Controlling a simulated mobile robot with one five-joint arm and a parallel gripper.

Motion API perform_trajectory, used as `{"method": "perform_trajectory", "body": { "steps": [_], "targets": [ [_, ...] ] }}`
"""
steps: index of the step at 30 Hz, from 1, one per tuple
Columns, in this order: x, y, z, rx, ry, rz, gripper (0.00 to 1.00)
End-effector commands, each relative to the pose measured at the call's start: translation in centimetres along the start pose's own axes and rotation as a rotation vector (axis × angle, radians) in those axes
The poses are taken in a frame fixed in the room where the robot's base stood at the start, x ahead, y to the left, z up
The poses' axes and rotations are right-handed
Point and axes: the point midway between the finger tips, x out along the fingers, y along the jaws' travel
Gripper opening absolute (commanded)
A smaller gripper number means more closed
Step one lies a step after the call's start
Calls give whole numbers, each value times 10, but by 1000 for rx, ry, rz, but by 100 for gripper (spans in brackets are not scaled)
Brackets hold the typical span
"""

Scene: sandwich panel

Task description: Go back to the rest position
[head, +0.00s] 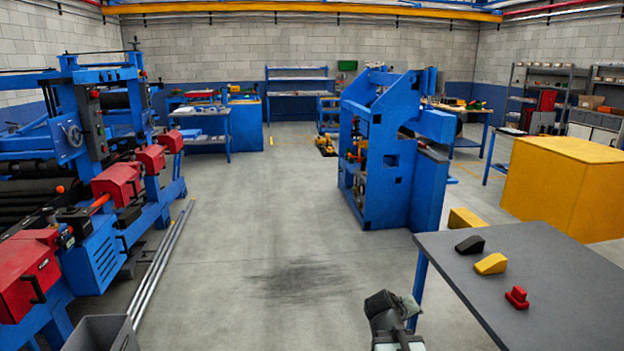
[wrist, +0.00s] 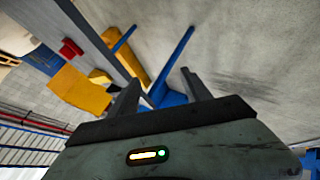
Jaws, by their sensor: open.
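My gripper (head: 385,301) is low in the head view, beside the left edge of the grey table (head: 575,285), with no piece near its jaws. In the wrist view its two fingers (wrist: 159,80) stand apart with nothing held between them. On the table lie a black wedge-shaped piece (head: 469,245), a yellow wedge-shaped piece (head: 491,264) and a red stepped piece (head: 517,297), all apart from each other. The wrist view is tilted and shows a red piece (wrist: 70,48) at its upper left.
A blue table leg (head: 420,285) stands just right of my gripper. A blue machine (head: 390,160) and a yellow box (head: 565,185) stand beyond the table. A large blue and red machine (head: 90,190) and a grey bin (head: 100,335) are at left. The middle floor is clear.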

Motion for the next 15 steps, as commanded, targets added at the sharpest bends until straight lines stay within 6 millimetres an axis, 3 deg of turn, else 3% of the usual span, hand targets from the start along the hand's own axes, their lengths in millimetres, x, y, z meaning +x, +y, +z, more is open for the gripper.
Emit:
{"method": "perform_trajectory", "body": {
  "steps": [1,3,9,12,13,15],
  "targets": [
    [-10,-33,3,17,-38,-81,57],
    [-23,-73,15,46,-111,-193,57],
    [-67,-152,63,123,-374,-508,57],
    [-98,-177,88,125,-516,-645,57],
    [-108,-171,91,116,-549,-648,57],
    [-126,-152,76,118,-537,-641,57]
  ]
}}
